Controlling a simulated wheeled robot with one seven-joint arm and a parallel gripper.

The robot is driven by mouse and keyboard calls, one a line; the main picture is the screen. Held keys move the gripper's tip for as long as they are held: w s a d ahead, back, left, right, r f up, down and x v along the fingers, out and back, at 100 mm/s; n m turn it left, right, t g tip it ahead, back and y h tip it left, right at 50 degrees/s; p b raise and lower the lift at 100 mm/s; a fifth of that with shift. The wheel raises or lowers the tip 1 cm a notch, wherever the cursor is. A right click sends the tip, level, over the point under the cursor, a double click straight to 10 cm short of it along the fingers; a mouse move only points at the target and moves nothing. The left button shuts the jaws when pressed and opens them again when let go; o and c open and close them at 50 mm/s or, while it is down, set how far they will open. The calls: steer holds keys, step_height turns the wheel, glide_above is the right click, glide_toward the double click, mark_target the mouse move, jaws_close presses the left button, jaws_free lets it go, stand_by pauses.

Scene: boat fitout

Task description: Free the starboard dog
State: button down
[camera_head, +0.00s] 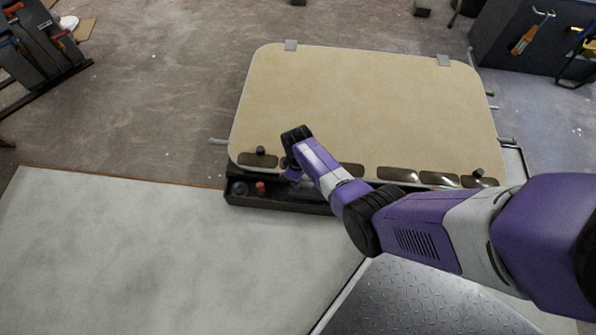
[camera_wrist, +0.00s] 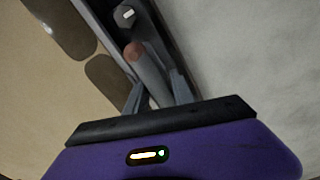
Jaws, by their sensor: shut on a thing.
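The hatch panel (camera_head: 365,100) is a tan board with rounded corners. It has a black dog-like knob (camera_head: 261,150) near its lower left corner and another knob (camera_head: 478,173) near its lower right. I cannot tell which is the starboard dog. My gripper (camera_head: 293,176) is low at the panel's near edge, above the dark tray, partly hidden by my arm. In the wrist view, my gripper (camera_wrist: 155,98) is shut on a grey rod (camera_wrist: 150,75) with a reddish-brown end. I cannot tell whether the rod still touches the tray.
The dark tray (camera_head: 280,202) runs along the panel's near edge and holds a small red piece (camera_head: 260,188) and a dark round piece (camera_head: 240,188). A dark nut-like piece (camera_wrist: 126,16) lies beyond the rod. A pale floor panel (camera_head: 150,250) is clear at lower left.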

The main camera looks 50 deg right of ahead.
steer(key=shift+m, duration=0.6)
steer(key=c, duration=1.1)
jaws_free()
steer(key=shift+o, duration=0.2)
step_height(320, 180, up, 8)
steer(key=p, duration=0.4)
steer(key=shift+f, duration=0.1)
steer(key=shift+w, duration=0.1)
